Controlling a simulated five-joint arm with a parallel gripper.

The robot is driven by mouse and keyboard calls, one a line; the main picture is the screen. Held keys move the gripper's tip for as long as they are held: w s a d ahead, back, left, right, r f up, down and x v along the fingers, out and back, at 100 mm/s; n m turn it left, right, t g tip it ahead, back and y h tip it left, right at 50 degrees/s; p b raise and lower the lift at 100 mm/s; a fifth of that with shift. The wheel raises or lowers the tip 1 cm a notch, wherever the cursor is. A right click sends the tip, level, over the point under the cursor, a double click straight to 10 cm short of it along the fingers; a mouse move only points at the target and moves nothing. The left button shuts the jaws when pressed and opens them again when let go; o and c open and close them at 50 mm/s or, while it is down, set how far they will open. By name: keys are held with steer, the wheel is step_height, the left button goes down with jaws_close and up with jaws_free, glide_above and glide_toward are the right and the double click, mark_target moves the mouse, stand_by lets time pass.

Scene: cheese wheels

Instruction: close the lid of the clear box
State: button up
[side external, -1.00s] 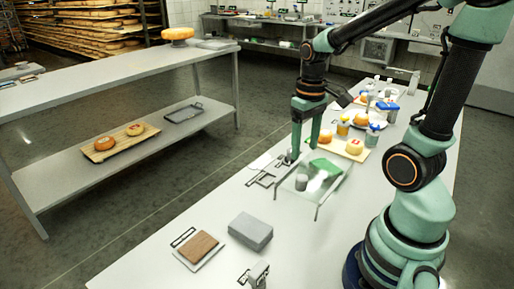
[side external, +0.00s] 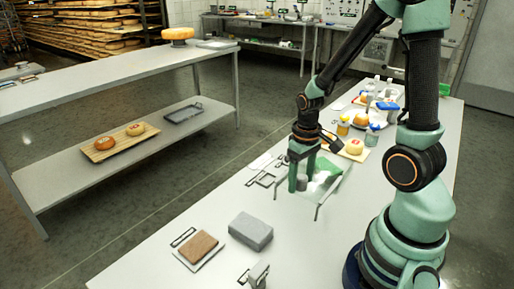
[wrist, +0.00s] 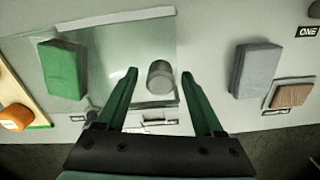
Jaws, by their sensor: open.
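The clear box (wrist: 118,42) is see-through, with faint edges, and spans the left and middle of the wrist view. A green block (wrist: 63,70) and a short grey cylinder (wrist: 160,78) show within its outline. In the side view the box (side external: 327,196) stands on the table under my gripper (side external: 301,184). The lid is hard to pick out from the clear walls; I cannot tell its exact angle. My gripper (wrist: 159,74) is open and empty. In the wrist view its fingertips flank the cylinder, and I cannot tell whether they touch the box.
A grey block (side external: 251,230) and a brown block (side external: 198,246) on a pale plate lie towards the near end of the table. Behind the box are a board with cheese (side external: 354,147) and several bottles. The table (side external: 150,270) is bare at its near left corner.

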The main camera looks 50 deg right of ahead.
steer(key=shift+c, duration=0.3)
jaws_close()
stand_by(1.1)
